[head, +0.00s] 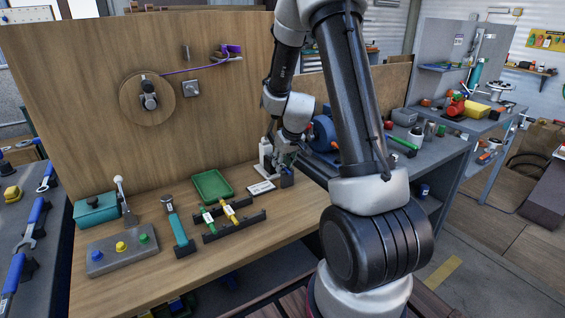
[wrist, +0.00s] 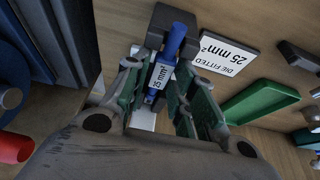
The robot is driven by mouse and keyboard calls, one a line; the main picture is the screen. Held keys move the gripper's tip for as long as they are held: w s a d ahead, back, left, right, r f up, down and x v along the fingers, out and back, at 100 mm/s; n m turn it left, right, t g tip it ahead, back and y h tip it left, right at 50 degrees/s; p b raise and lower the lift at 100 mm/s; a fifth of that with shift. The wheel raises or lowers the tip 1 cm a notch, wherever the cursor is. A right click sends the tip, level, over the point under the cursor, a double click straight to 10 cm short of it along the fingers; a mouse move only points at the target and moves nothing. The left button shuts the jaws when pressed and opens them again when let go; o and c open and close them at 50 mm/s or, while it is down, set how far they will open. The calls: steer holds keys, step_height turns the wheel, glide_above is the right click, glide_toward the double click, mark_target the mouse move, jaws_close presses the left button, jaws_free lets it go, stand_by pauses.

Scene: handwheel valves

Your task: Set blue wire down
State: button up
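The blue wire (wrist: 173,45), with a white 25 mm² label, lies between the fingers of my gripper (wrist: 158,98), which looks shut on it. The wire's far end is at a dark block (wrist: 170,20); I cannot tell whether it rests in it or only overlaps it. In the head view my gripper (head: 286,160) is low over the bench's right part, above the dark block (head: 287,180); the wire is hardly visible there. A dark two-bar rack (head: 252,220) to the left holds a green wire (head: 208,221) and a yellow wire (head: 229,210).
A sign reading "DIE FITTED 25 mm²" (head: 261,188) lies beside the block. A green tray (head: 212,185) stands behind the rack. A teal-handled tool (head: 180,232) and a button box (head: 122,250) are further left. The bench's front right is clear.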

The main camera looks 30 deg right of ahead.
steer(key=shift+o, duration=0.7)
